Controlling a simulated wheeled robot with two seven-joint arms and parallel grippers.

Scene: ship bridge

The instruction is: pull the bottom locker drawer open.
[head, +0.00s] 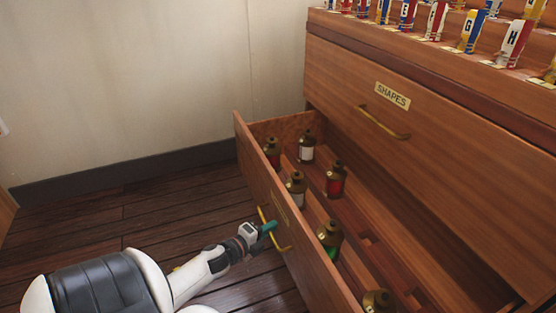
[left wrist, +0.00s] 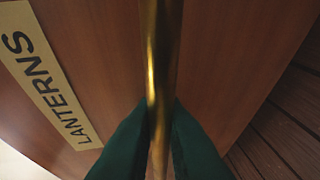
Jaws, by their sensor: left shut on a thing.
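The bottom locker drawer (head: 262,180) is pulled out from the wooden locker, and its inside shows in the head view. Its front carries a LANTERNS label, readable in the left wrist view (left wrist: 45,90). My left gripper (head: 268,228) is at the drawer front, its green fingers shut on the brass handle (head: 283,247). In the left wrist view the handle (left wrist: 162,60) runs between the two fingertips (left wrist: 160,125). Several brass lanterns with red, white and green bands, such as one red lantern (head: 336,181), stand in the drawer. My right gripper is not in view.
Above is a closed drawer labelled SHAPES (head: 430,110) with its own brass handle (head: 384,124). Rolled flags (head: 437,20) stand in rows on the locker top. A pale wall (head: 130,80) is behind, and the dark plank floor (head: 120,220) left of the drawer is clear.

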